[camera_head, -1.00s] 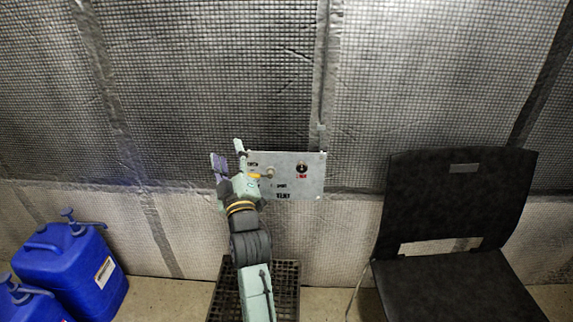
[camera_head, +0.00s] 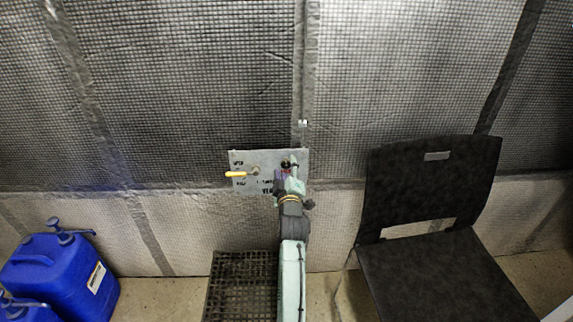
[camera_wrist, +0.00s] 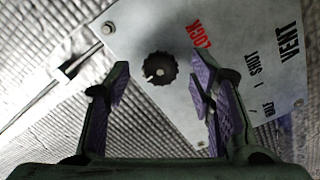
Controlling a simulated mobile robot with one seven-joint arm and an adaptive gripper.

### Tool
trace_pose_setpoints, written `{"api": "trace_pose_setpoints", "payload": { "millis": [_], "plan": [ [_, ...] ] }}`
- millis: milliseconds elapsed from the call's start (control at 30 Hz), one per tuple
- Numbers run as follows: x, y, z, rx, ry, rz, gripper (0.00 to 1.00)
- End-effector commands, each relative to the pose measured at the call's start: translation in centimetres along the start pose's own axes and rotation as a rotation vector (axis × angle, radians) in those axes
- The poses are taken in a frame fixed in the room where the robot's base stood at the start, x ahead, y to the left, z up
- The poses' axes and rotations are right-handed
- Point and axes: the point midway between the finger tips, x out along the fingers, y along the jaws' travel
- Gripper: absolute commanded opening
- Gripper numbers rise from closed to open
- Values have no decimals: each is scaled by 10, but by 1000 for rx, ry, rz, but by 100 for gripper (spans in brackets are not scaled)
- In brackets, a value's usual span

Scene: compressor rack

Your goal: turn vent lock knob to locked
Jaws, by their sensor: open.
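The vent lock knob (camera_wrist: 159,68) is a small black ribbed dial with a pale pointer mark, on a grey metal panel (camera_wrist: 270,25) in the wrist view. Red lettering reading LOCK is beside it. The pointer mark lies toward the lower left of the knob in that view. My gripper (camera_wrist: 163,88) is open, its purple-padded fingers on either side of the knob in the picture. I cannot tell how far the fingertips are from the panel. In the head view the panel (camera_head: 240,158) is on the wall, and my gripper (camera_head: 289,172) covers its right part.
A yellow-handled valve (camera_head: 237,174) sticks out at the panel's left. Blue jugs (camera_head: 60,272) stand at lower left. A black chair (camera_head: 432,195) stands at right. A dark grate (camera_head: 238,285) lies on the floor below. A metal rod or pipe (camera_wrist: 50,90) runs beside the panel.

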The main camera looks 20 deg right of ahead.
Motion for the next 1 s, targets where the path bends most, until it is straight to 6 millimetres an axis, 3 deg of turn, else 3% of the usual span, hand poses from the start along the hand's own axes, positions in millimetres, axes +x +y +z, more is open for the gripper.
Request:
{"api": "trace_pose_setpoints", "payload": {
  "millis": [167, 467, 1000],
  "plan": [
    [12, 0, -1, 0, 0, 0, 50],
    [14, 0, 0, 1, 1, 1, 49],
    [13, 0, 0, 1, 0, 1, 13]
  ]
}}
